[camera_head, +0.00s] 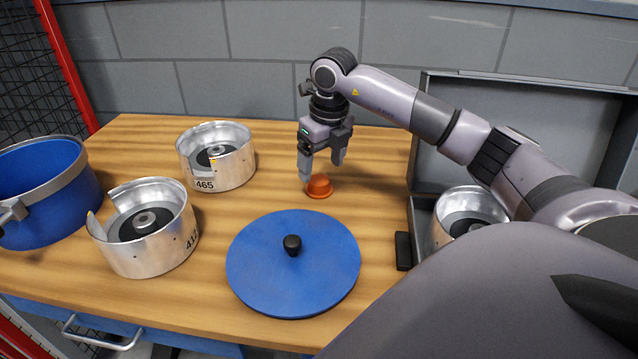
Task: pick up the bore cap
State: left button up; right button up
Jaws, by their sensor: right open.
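The bore cap (319,187) looks like a small round orange cap and sits on the wooden table, right of the middle of the tabletop. My right gripper (322,172) points down over the cap with its two fingers apart. One finger is at the left of the cap and the other is above and behind its right side. The gripper is open and holds nothing; I cannot tell whether a finger touches the cap. My left gripper does not show.
A blue round lid (290,270) with a black knob lies in front of the cap. Two silver cylindrical housings (216,155) (146,228) stand at left, beside a blue pot (40,200). An open grey case (422,215) at right holds another housing (468,210).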

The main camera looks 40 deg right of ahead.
aim_at(319, 179)
jog(key=f, duration=0.3)
jog(key=shift+w+f, duration=0.2)
jog(key=shift+f, duration=0.15)
jog(key=c, duration=1.1)
jog(key=shift+r+p, duration=1.15)
jog(key=shift+r, duration=8.9)
